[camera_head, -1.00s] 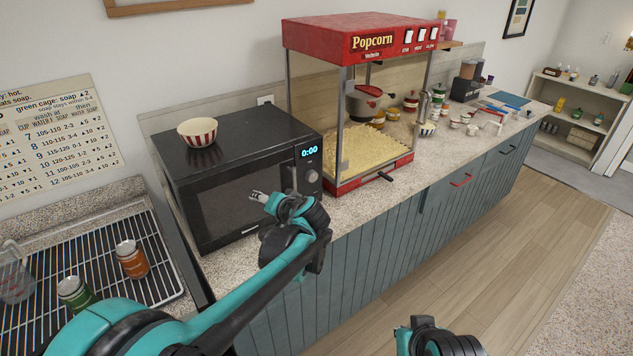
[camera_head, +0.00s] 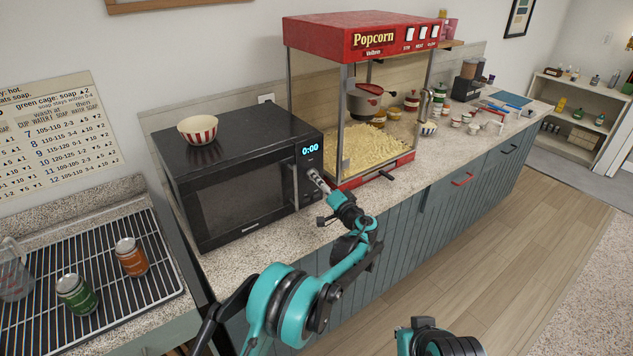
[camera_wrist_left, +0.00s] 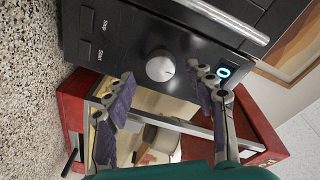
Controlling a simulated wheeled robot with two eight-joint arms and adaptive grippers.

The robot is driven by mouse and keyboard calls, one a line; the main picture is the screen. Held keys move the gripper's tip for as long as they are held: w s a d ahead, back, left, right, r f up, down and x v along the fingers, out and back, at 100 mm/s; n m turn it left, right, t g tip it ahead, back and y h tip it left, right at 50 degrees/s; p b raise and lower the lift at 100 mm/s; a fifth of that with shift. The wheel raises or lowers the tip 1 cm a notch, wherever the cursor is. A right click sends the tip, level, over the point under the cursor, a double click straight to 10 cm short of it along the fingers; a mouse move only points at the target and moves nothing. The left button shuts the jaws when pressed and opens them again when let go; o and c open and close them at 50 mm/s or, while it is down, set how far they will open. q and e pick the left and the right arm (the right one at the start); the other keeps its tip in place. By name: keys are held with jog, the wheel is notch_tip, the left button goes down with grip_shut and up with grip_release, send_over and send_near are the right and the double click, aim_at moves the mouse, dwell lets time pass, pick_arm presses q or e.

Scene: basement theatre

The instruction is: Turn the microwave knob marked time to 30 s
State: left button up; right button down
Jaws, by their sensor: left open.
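The black microwave (camera_head: 235,202) stands on the counter with its display (camera_head: 310,149) reading 0:00 in the head view. In the left wrist view the round silver knob (camera_wrist_left: 160,67) sits on the panel between the display (camera_wrist_left: 223,72) and two buttons marked Stop and Start (camera_wrist_left: 88,50). My left gripper (camera_head: 316,177) is in front of the control panel and hides most of the knob in the head view. In the wrist view the left gripper (camera_wrist_left: 160,95) is open, its fingers apart on either side below the knob, not closed on it. My right gripper is not visible; only part of my right arm shows.
A red popcorn machine (camera_head: 365,100) stands close to the right of the microwave. A red-and-white striped bowl (camera_head: 198,129) sits on top of the microwave. Two cans, orange (camera_head: 131,257) and green (camera_head: 76,294), stand on the rack at left. The counter continues right with small items.

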pick_arm(q)
jog(key=shift+x, duration=1.2)
jog(key=shift+c, duration=0.4)
jog(key=c, duration=1.1)
jog(key=shift+m, duration=0.3)
jog(key=shift+r+m+g, duration=0.1)
jog(key=shift+m+g, duration=0.4)
jog(key=shift+m, duration=2)
